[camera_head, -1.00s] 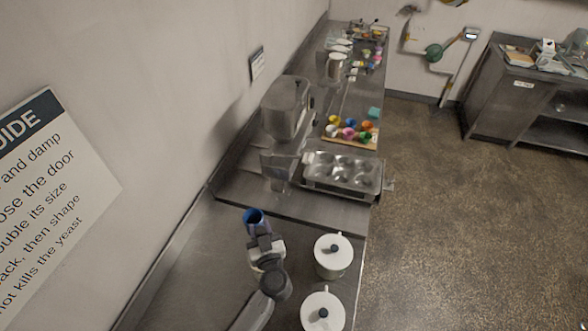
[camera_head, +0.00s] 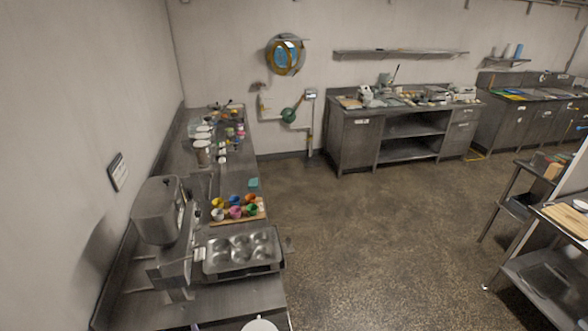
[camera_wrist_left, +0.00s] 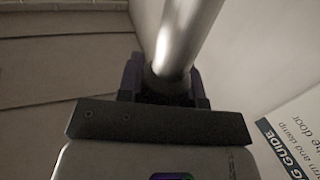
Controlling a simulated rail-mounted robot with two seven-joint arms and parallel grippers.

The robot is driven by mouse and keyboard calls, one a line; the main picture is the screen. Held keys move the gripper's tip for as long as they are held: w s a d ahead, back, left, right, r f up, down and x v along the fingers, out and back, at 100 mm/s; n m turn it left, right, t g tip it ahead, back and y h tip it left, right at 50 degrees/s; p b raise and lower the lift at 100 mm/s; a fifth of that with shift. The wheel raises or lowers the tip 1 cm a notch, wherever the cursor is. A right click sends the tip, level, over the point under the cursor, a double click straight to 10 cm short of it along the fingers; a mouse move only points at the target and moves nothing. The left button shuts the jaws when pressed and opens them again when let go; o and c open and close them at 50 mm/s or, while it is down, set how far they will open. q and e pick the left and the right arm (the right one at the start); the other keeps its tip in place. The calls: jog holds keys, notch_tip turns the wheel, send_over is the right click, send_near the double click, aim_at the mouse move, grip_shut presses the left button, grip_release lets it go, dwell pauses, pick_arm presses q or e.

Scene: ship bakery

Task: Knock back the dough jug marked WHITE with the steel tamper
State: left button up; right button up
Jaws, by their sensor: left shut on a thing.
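In the left wrist view my left gripper (camera_wrist_left: 165,88) is shut on a thick, shiny steel shaft, which looks like the steel tamper (camera_wrist_left: 185,35). The shaft runs up out of the picture, so its far end is hidden. In the head view a white rounded lid (camera_head: 259,325), which looks like the top of a jug, is cut off by the bottom edge. No marking on it can be read, so I cannot tell whether it is the WHITE jug. My right gripper is not in view.
A steel mixer (camera_head: 158,212) stands on the left counter against the wall. A muffin tin (camera_head: 241,252) and a board of coloured cups (camera_head: 236,208) lie beside and beyond it. A steel workbench (camera_head: 357,146) stands at the back wall. The floor (camera_head: 370,230) between is clear.

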pick_arm(q)
jog(key=shift+s+d+r+m+t+h+p, duration=0.15)
jog(key=shift+s+d+r+h+p, duration=0.1)
jog(key=shift+d+r, duration=0.25)
jog(key=shift+s+d+r+m+t+h+p, duration=0.15)
jog(key=shift+s+d+r+p, duration=0.1)
jog(key=shift+r, duration=0.35)
jog(key=shift+s+d, duration=0.1)
jog(key=shift+d, duration=0.1)
jog(key=shift+s+p, duration=0.15)
jog(key=shift+p, duration=0.2)
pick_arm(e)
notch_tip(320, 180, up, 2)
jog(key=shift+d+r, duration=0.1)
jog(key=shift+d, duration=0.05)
